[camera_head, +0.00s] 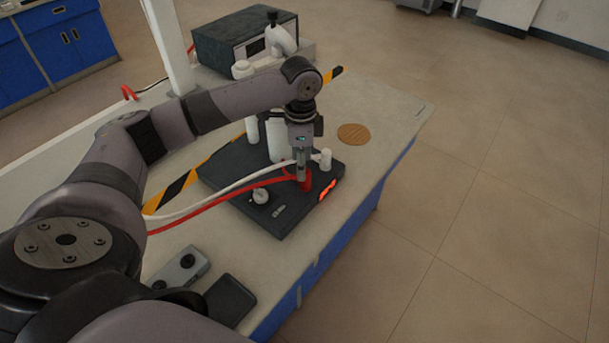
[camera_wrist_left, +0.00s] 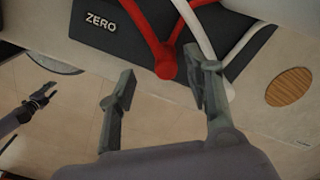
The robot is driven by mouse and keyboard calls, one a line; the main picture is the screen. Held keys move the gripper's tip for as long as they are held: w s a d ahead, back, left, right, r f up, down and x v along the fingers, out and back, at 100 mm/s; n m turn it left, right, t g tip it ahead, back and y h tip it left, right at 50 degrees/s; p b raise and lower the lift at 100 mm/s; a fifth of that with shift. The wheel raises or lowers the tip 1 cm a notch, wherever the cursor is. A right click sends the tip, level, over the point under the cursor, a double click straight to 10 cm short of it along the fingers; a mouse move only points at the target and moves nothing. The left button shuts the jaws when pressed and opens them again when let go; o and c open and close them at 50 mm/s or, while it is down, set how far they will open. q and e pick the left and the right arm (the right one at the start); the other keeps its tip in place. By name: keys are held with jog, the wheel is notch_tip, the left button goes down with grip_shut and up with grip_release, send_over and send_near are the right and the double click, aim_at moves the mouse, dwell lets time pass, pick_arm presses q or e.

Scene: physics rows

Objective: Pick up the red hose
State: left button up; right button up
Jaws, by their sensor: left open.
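The red hose (camera_head: 215,199) runs from the left across the bench onto a flat black device (camera_head: 280,218). Its thick red end (camera_head: 306,181) is at the device's right side. My left gripper (camera_head: 302,172) points down just over this end. In the left wrist view the red end (camera_wrist_left: 166,69) shows between and slightly beyond the open fingertips (camera_wrist_left: 160,82). I cannot tell whether the fingers touch it. At the left of that view a small dark gripper, apparently my right one (camera_wrist_left: 42,97), is too small to judge.
A white hose (camera_head: 222,189) runs close beside the red one and passes near a left gripper finger in the wrist view (camera_wrist_left: 206,42). White bottles (camera_head: 276,138) stand behind the device. A round wooden disc (camera_head: 353,134) lies on clear bench to the right. The bench edge (camera_head: 345,228) is near.

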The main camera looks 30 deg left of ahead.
pick_arm(q)
jog(key=shift+w+d+f, duration=0.15)
jog(key=shift+f, duration=0.75)
jog(key=f, duration=0.1)
jog(key=f+p, duration=0.1)
jog(key=f, duration=0.1)
jog(key=shift+w+d+f, duration=0.1)
jog(key=shift+w+f, duration=0.2)
jog(key=shift+w, duration=0.1)
jog(key=shift+f, duration=0.25)
jog(key=shift+c, duration=0.7)
grip_shut()
pick_arm(e)
jog(key=shift+w+a+r, duration=0.45)
jog(key=shift+w+r, duration=0.2)
jog(key=shift+w, duration=0.05)
